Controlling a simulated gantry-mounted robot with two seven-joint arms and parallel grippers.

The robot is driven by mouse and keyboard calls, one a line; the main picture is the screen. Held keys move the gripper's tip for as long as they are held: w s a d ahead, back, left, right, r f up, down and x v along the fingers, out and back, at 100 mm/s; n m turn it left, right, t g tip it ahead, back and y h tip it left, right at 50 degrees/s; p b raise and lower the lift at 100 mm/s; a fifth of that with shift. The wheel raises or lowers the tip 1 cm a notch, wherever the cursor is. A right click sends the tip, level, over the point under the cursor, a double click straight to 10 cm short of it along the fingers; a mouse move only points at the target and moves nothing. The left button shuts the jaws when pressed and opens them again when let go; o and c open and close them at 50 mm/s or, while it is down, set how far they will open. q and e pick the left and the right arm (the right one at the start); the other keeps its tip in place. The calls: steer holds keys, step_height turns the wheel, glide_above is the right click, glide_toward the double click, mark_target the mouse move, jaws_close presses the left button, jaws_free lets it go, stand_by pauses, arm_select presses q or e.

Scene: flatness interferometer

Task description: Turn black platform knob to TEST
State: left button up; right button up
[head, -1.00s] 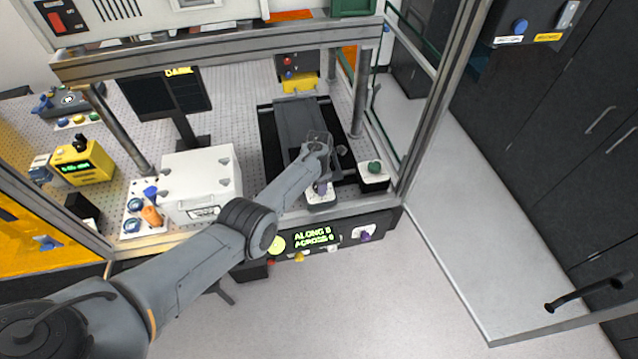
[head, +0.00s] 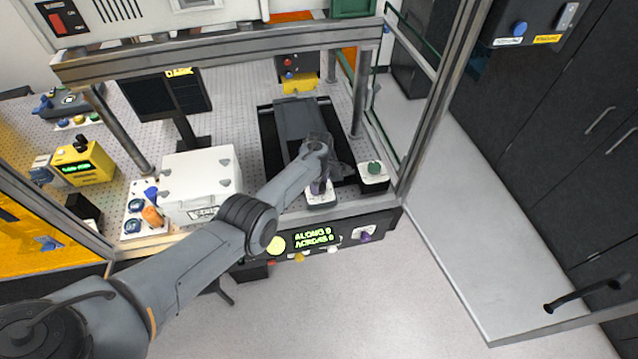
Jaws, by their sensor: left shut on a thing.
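The black platform (head: 268,150), with a grey slab on it, sits on the perforated bench inside the frame. In front of it is a small block with a white top (head: 321,197), which carries the platform knob. My left gripper (head: 319,187) points down onto this block and is shut on the knob. The gripper hides most of the knob, so its pointer and any TEST mark cannot be read. My right gripper is not in view.
A green knob (head: 374,167) on another block stands just right of the gripper. The front panel display (head: 313,238) reads ALONG and ACROSS. A metal post (head: 359,95) rises behind on the right.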

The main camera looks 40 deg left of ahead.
arm_select(q)
steer(key=m, duration=1.2)
steer(key=shift+w+m, duration=0.1)
steer(key=shift+m, duration=0.3)
steer(key=m, duration=0.5)
steer(key=m+b, duration=0.1)
steer(key=m, duration=0.5)
steer(key=shift+d+m, duration=0.1)
steer(key=shift+m, duration=0.3)
steer(key=m+b, duration=0.1)
steer(key=m, duration=0.4)
steer(key=shift+f, duration=0.1)
steer(key=m+b, duration=0.2)
steer(key=m, duration=0.3)
steer(key=shift+m+b, duration=0.4)
steer(key=m+b, duration=0.3)
steer(key=m, duration=0.2)
steer(key=shift+m, duration=0.3)
steer(key=m+b, duration=0.2)
steer(key=m, duration=0.2)
steer(key=shift+m+b, duration=0.3)
steer(key=shift+b, duration=0.1)
